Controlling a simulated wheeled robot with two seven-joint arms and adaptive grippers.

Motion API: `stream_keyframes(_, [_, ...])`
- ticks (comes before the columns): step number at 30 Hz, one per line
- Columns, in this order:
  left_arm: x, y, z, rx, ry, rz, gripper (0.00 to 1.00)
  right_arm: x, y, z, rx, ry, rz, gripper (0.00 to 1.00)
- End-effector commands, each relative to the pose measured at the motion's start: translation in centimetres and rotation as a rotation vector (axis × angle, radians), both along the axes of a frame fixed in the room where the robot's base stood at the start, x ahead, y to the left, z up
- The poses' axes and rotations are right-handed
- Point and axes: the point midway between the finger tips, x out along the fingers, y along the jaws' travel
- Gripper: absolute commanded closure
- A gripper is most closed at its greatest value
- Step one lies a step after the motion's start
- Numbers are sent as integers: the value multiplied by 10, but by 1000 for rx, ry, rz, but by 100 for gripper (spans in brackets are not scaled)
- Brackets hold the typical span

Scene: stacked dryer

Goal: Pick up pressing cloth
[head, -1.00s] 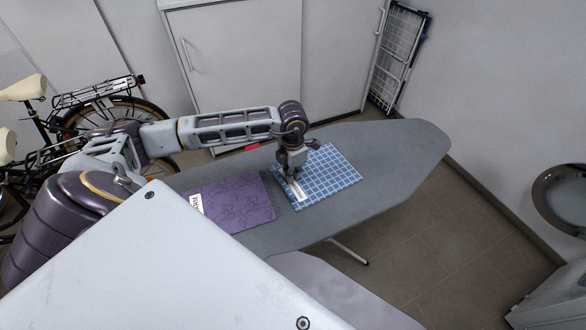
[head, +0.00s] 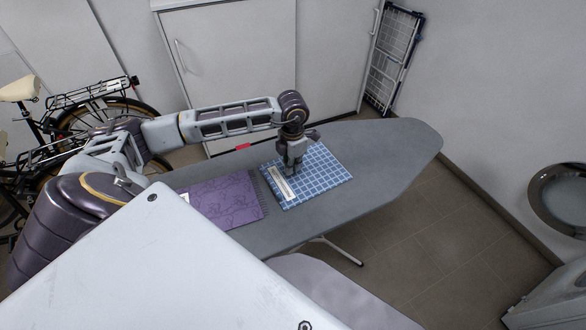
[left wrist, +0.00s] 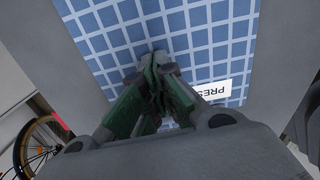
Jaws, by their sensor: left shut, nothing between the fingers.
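The pressing cloth (head: 322,172) is a blue checked cloth lying flat on the grey ironing board, with a white label (head: 284,184) along its left edge. In the left wrist view the blue cloth (left wrist: 212,45) fills the upper middle, and part of its label (left wrist: 213,90) reads "PRES". My left gripper (head: 292,172) points down over the left part of the cloth. In the left wrist view its fingertips (left wrist: 153,66) are together with nothing between them, over the cloth beside the label. I cannot tell if they touch it. My right gripper is out of view.
The ironing board (head: 395,145) has free room to the right of the cloth. A purple cloth (head: 222,200) lies to the left. A drying rack (head: 388,60) leans on the back wall, and a bicycle (head: 75,110) stands at the left.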

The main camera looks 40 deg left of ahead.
Motion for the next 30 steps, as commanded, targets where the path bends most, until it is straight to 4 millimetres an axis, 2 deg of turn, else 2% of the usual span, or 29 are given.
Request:
stream_keyframes(11, [0, 0, 31, -1, -2, 1, 100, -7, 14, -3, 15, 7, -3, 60])
stream_keyframes(21, [0, 0, 76, 0, -1, 0, 100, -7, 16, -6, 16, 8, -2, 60])
stream_keyframes(30, [0, 0, 91, 0, 1, 0, 100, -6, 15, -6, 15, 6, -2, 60])
